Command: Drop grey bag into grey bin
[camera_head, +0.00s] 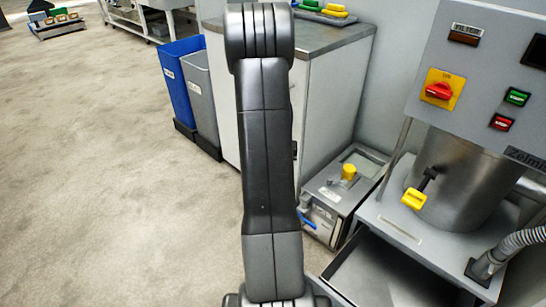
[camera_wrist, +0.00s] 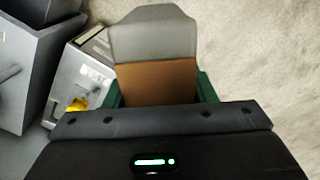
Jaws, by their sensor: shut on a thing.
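The grey bin (camera_head: 200,98) stands on the floor left of the steel-topped cabinet in the head view, right beside a blue bin. Its inside is not visible. In the wrist view my gripper (camera_wrist: 157,88), with green fingers, is shut on the grey bag (camera_wrist: 152,37). The bag has a brown lower part (camera_wrist: 155,80) between the fingers and a grey flap beyond them. The bag is held above the pale floor. In the head view my own arm fills the middle, and the gripper and bag do not show.
The blue bin (camera_head: 180,78) adjoins the grey bin on the left. The cabinet (camera_head: 330,85) stands to its right. A machine with a control panel (camera_head: 470,75) and a low grey unit (camera_head: 345,190) take up the right side. The floor (camera_head: 90,180) at left is clear.

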